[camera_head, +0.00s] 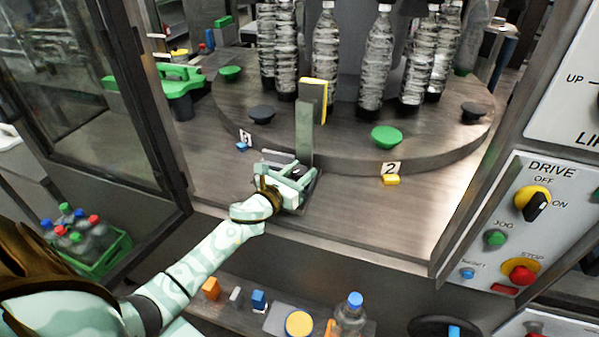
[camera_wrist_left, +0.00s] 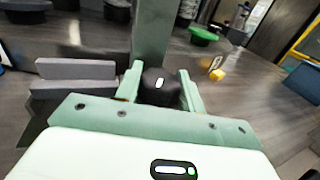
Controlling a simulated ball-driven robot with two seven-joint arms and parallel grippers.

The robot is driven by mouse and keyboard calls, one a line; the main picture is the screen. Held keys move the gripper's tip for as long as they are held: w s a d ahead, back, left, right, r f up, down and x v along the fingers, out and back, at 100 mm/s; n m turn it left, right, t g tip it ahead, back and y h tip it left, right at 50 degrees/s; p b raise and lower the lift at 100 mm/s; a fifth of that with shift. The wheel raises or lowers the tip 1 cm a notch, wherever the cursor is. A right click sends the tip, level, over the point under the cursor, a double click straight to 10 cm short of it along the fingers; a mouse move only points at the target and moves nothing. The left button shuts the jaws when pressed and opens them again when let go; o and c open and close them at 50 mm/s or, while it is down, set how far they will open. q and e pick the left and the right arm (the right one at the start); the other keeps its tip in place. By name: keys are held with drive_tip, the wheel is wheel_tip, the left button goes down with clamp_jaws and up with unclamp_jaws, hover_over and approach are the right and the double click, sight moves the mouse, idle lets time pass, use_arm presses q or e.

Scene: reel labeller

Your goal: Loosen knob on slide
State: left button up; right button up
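The knob (camera_wrist_left: 160,88) is black and round with a white mark on its face. It sits low at the front of an upright grey-green slide post (camera_head: 304,131), which also shows in the left wrist view (camera_wrist_left: 152,35). My left gripper (camera_head: 299,174) is at the knob, with one finger on each side. In the left wrist view its fingers (camera_wrist_left: 162,80) show no clear gap to the knob, so it looks shut on it. In the head view the gripper mostly hides the knob. My right gripper is in neither view.
A turntable (camera_head: 330,148) with several bottles stands behind the post. A yellow plate (camera_head: 313,98) tops the post. Grey blocks (camera_wrist_left: 75,80) lie left of the gripper. A control panel (camera_head: 510,222) is at right, a door frame (camera_head: 150,120) at left. Deck right of the gripper is mostly clear.

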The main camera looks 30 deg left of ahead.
use_arm(q)
drive_tip(key=shift+c, duration=0.6)
drive_tip(key=shift+n+y, duration=0.3)
drive_tip(key=shift+y, duration=0.1)
drive_tip(key=n+y+b, duration=0.1)
drive_tip(key=n+y, duration=0.1)
drive_tip(key=y, duration=0.2)
drive_tip(key=shift+d+f+n, duration=0.1)
drive_tip(key=shift+n, duration=0.2)
drive_tip(key=shift+n+g+y+b, duration=0.8)
drive_tip(key=shift+n+y, duration=0.6)
drive_tip(key=shift+y, duration=0.7)
drive_tip(key=o, duration=1)
